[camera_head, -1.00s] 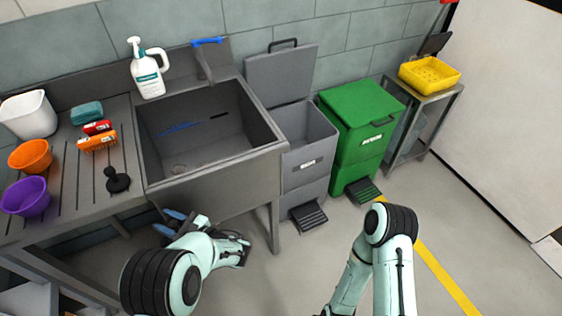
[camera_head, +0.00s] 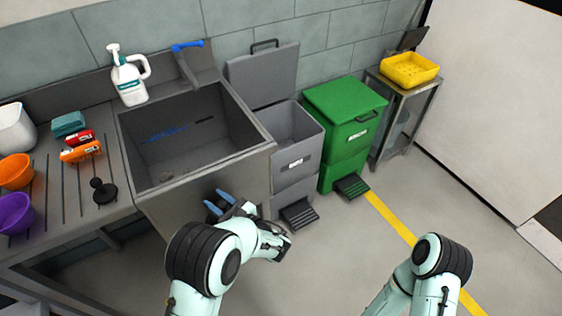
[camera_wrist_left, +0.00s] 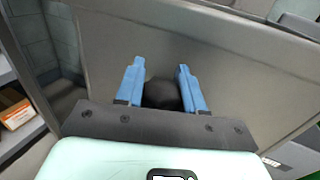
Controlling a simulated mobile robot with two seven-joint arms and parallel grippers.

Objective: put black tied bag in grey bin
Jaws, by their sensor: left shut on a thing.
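The black tied bag (camera_wrist_left: 162,93) shows as a dark rounded lump between the blue fingers of my left gripper (camera_wrist_left: 160,84) in the left wrist view. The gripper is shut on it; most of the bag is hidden. In the head view my left gripper (camera_head: 218,201) is in front of the sink's front panel, to the left of the grey bin and apart from it. I cannot clearly tell the bag from the dark gripper there. The grey bin (camera_head: 298,160) stands right of the sink with its lid (camera_head: 264,76) up. My right gripper is out of view.
A green bin (camera_head: 343,132) with its lid down stands right of the grey bin. The sink (camera_head: 240,140) rim is beside my left gripper. Pedals (camera_head: 299,213) stick out low in front. A yellow basket (camera_head: 409,70) sits on a stand. The floor in front is clear.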

